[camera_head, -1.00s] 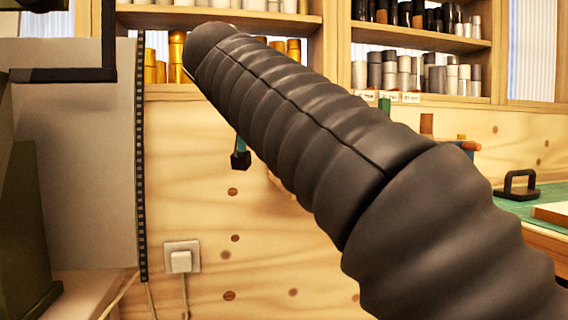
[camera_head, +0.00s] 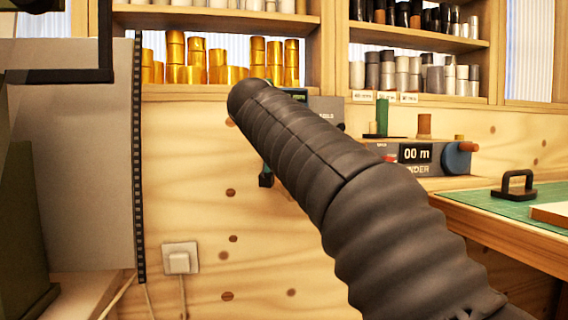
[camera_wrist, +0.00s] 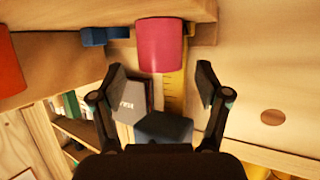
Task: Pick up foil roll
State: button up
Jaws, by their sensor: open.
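A pink-red roll (camera_wrist: 160,45) shows in the wrist view, at the top centre, just beyond the fingertips. It looks like a foil roll, and a yellow strip (camera_wrist: 174,88) runs beside and below it. My gripper (camera_wrist: 162,80) is open, its two dark fingers spread to either side below the roll, with nothing held between them. In the head view my black sleeved arm hides most of the gripper and the pink roll cannot be made out. Gold rolls (camera_head: 196,65) and grey and silver rolls (camera_head: 402,78) stand on the shelves there.
A winder box with a display (camera_head: 415,153) stands at the back right. A green mat (camera_head: 490,203) with a black handle (camera_head: 515,185) lies on the right bench. In the wrist view a blue piece (camera_wrist: 105,36) and an orange-red object (camera_wrist: 10,68) lie left of the roll.

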jog(key=x, duration=0.2)
jog(key=shift+w+f, duration=0.15)
jog(key=shift+w, duration=0.2)
jog(key=c, duration=1.3)
jog(key=shift+o, duration=0.2)
